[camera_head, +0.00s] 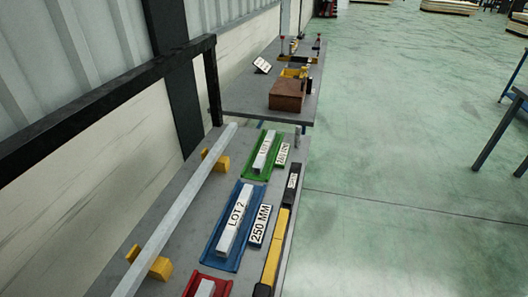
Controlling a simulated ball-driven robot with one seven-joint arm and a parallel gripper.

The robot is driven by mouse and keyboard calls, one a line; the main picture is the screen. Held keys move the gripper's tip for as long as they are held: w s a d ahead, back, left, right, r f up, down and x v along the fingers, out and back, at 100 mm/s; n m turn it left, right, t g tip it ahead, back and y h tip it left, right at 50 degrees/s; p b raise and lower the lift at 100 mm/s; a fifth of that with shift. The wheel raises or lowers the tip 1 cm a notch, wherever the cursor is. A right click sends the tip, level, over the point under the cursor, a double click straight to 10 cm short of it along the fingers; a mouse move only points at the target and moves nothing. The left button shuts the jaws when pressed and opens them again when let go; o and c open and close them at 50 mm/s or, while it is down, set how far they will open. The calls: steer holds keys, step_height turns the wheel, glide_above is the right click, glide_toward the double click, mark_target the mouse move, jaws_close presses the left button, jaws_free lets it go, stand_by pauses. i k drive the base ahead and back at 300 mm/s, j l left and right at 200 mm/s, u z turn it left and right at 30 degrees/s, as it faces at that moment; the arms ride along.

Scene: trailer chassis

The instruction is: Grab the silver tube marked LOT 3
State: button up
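A silver square tube (205,289) lies in a red tray (222,284) at the bottom edge. The frame cuts it off and no lot mark can be read on it. A silver tube marked LOT 2 (236,220) lies in a blue tray (218,248) beyond it. Another silver tube (264,150) lies in a green tray (250,174) farther away; its small label seems to read LOT 1. No mark reading LOT 3 is visible. My gripper is not in view.
A long silver bar (185,200) rests on yellow supports (160,268) along the grey bench's left side. A 250 MM plate (260,224) and a yellow-black tool (275,250) lie right of the trays. A second table (240,102) stands behind.

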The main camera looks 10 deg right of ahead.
mark_target(258, 164)
steer(key=i+l, duration=0.15)
steer(key=l, duration=0.25)
steer(key=i+l, duration=0.15)
steer(key=l, duration=0.25)
steer(key=i+l, duration=0.15)
steer(key=l, duration=0.25)
steer(key=i+l, duration=0.1)
steer(key=l, duration=0.3)
